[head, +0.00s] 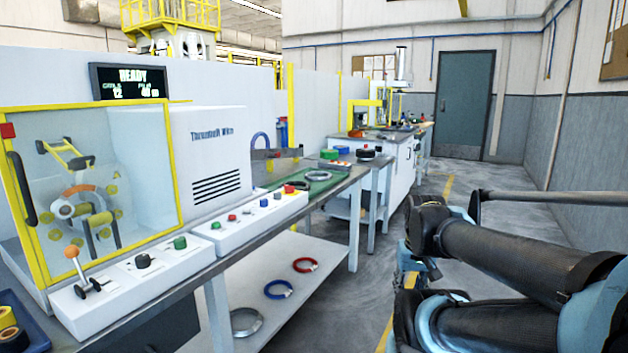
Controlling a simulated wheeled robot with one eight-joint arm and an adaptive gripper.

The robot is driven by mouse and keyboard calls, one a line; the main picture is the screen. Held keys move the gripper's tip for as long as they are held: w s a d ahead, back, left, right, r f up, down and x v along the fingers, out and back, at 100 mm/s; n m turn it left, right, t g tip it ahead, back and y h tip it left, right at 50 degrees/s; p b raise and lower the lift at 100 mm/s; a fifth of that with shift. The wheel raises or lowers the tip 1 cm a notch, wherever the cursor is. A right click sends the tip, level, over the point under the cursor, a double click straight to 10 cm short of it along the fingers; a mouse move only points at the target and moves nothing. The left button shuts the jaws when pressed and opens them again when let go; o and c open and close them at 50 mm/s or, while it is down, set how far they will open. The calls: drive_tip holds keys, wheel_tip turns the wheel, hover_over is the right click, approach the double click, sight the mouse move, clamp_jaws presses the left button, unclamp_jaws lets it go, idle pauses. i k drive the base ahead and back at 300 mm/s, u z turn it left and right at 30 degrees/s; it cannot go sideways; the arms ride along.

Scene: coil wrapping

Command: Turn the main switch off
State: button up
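A white machine with a clear, yellow-framed door (95,185) stands at the left. On its front bench is a sloped control box (135,275) with an orange-knobbed lever (72,254), a black knob (143,261) and a green button (180,242). A second, longer control box (250,222) to its right carries several small red, green and dark controls. At its far end is a red and black control (296,187), possibly the main switch; its setting is too small to read. My arm shows at the lower right, apart from the machine. My gripper is not seen.
The bench's lower shelf (270,320) holds red, blue and grey coils. A green mat (310,185) and a further bench lie beyond. Grey floor is open between the benches and the right wall, towards a door (464,105).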

sight(288, 190)
drive_tip(key=u, duration=0.15)
drive_tip(key=i, duration=0.9)
drive_tip(key=u, duration=0.25)
